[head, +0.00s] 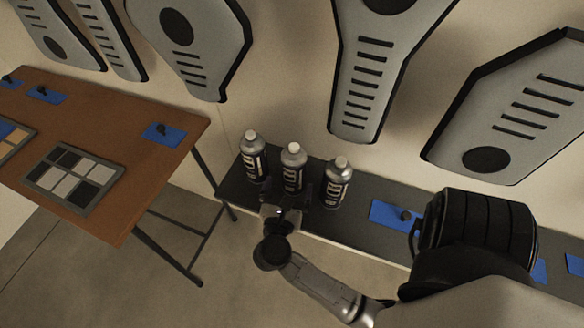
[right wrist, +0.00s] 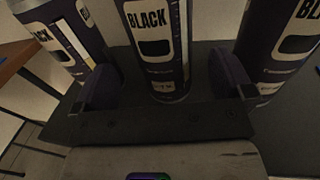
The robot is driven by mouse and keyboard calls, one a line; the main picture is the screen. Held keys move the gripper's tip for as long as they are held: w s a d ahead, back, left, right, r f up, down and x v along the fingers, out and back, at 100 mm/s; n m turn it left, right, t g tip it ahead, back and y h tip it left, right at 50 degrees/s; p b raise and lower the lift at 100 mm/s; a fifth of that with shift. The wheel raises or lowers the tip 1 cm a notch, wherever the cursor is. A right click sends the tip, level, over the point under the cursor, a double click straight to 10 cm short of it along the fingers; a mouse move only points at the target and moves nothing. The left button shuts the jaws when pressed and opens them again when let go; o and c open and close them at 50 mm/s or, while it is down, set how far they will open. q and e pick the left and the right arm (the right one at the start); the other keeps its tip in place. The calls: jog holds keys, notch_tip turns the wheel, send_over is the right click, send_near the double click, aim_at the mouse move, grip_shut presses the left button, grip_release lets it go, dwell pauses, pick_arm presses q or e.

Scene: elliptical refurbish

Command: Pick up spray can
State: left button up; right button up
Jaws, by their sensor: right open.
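Three spray cans stand upright in a row on a dark bench: a left can (head: 253,160), a middle can (head: 292,168) and a right can (head: 338,184). They have silver tops and dark labels. My right gripper (head: 291,193) is open in front of the middle can. In the right wrist view, the middle can (right wrist: 158,45), labelled BLACK, stands between the two spread fingers of the gripper (right wrist: 166,82), with gaps on both sides. The left can (right wrist: 68,40) and right can (right wrist: 276,45) stand just outside the fingers. My left gripper is not in view.
The dark bench (head: 372,194) runs along the wall, with a blue mat (head: 392,216) right of the cans. A brown table (head: 120,130) at left holds a swatch tray (head: 108,201) and blue mats. Grey panels (head: 362,75) hang above the cans.

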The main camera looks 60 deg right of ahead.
aim_at(292, 154)
jog(key=shift+d+f, duration=0.15)
jog(key=shift+d, duration=0.25)
jog(key=x, duration=0.3)
jog(key=shift+d, duration=0.3)
jog(key=shift+d+b, duration=0.3)
jog(key=c, duration=1.1)
notch_tip(292, 154, up, 10)
jog(key=p, duration=0.3)
jog(key=shift+f+p, duration=0.1)
jog(key=shift+p, duration=0.3)
